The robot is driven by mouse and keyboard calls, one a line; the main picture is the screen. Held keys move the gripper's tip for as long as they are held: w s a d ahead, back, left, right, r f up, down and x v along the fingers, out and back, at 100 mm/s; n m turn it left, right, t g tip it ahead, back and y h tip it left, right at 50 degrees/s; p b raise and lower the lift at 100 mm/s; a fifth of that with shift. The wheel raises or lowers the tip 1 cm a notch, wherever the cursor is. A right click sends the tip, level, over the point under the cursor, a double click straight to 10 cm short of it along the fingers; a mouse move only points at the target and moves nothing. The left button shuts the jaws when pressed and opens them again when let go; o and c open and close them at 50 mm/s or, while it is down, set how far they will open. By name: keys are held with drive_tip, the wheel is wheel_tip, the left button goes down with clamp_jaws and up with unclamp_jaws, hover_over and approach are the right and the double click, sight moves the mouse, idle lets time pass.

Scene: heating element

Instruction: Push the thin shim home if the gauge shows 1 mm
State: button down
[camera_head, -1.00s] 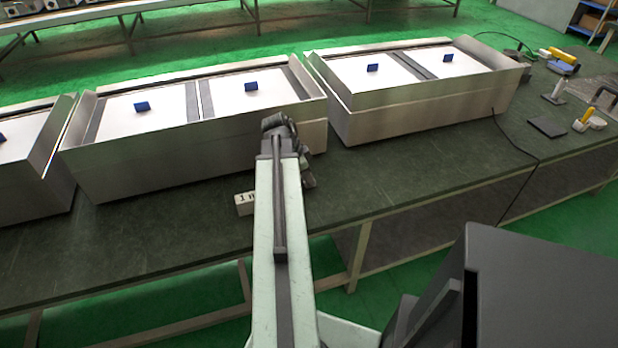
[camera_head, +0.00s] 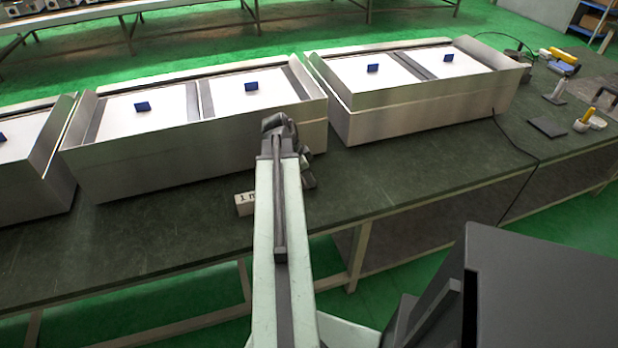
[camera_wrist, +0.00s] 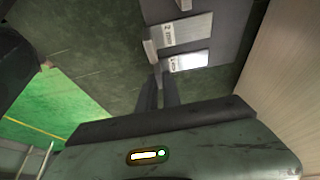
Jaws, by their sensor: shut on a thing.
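My gripper (camera_wrist: 161,84) shows in the wrist view, its two dark fingers close together on a small pale grey tab (camera_wrist: 151,51). Beside the tab, on a dark grey plate (camera_wrist: 222,30), are a grey label (camera_wrist: 187,30) that seems to read 2 mm and a brighter label (camera_wrist: 188,61) whose text is too small to read surely. In the head view my arm hides the fingertips. A small pale block (camera_head: 244,204) marked "1 m", its end cut off by my arm, sits on the bench left of the arm. I cannot tell which piece is the thin shim.
A long metal box (camera_head: 200,150) with white panels and blue tabs stands just behind my arm. A similar box (camera_head: 430,108) stands to its right, another at far left. The dark green bench top (camera_head: 420,165) is clear at front right. A black cable (camera_head: 516,146) crosses it.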

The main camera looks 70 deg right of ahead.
drive_tip(key=w+d, duration=0.2)
drive_tip(key=d, duration=0.1)
drive_tip(key=shift+w+d, duration=0.25)
drive_tip(key=shift+w, duration=0.1)
drive_tip(key=c, duration=1.5)
unclamp_jaws()
drive_tip(key=shift+a, duration=0.1)
drive_tip(key=p+v, duration=0.7)
drive_tip(key=shift+w+a+r, duration=0.1)
drive_tip(key=shift+w+r, duration=0.05)
drive_tip(key=shift+r, duration=0.2)
